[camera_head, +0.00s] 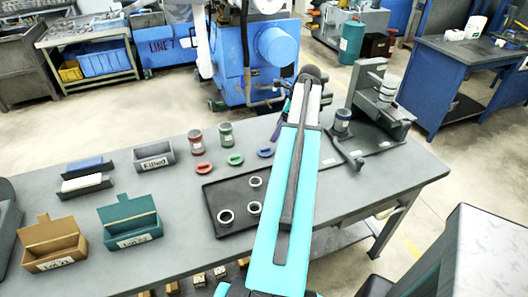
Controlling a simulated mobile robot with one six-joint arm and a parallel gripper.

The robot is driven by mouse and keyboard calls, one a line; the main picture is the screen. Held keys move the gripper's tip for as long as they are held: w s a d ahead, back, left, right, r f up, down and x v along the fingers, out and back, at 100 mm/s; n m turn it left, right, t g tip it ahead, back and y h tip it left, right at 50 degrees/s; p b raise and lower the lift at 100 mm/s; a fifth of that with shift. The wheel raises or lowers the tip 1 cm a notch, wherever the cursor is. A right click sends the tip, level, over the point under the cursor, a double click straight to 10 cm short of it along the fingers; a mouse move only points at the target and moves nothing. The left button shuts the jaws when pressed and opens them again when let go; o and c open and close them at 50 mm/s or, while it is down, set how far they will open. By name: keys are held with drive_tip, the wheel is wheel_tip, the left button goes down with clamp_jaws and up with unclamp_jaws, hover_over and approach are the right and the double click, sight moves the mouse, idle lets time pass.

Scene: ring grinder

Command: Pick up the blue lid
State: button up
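The blue lid (265,152) lies on the grey table, just left of my arm and at the right end of a row with a green lid (235,160) and a red lid (203,168). My arm reaches from the bottom of the picture up over the table. A dark part of my gripper (277,131) shows beside the arm, just beyond and slightly right of the blue lid in the picture. The arm hides most of the gripper, so its fingers cannot be made out. Nothing is seen held.
A red-banded jar (196,142) and a green-banded jar (226,134) stand behind the lids. A black tray (213,207) with several rings lies in front. Bins stand at left.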

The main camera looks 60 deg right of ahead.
drive_tip(key=p, duration=0.1)
hover_over(267, 148)
drive_tip(key=s, duration=0.2)
drive_tip(key=shift+d+f, duration=0.15)
drive_tip(key=shift+f, duration=1.35)
drive_tip(key=shift+d+f, duration=0.15)
drive_tip(key=shift+f, duration=1.35)
drive_tip(key=shift+f+p, duration=0.1)
drive_tip(key=shift+p, duration=0.2)
drive_tip(key=shift+p+x, duration=1.15)
drive_tip(key=shift+x, duration=1.35)
drive_tip(key=shift+a, duration=0.1)
drive_tip(key=c, duration=1.1)
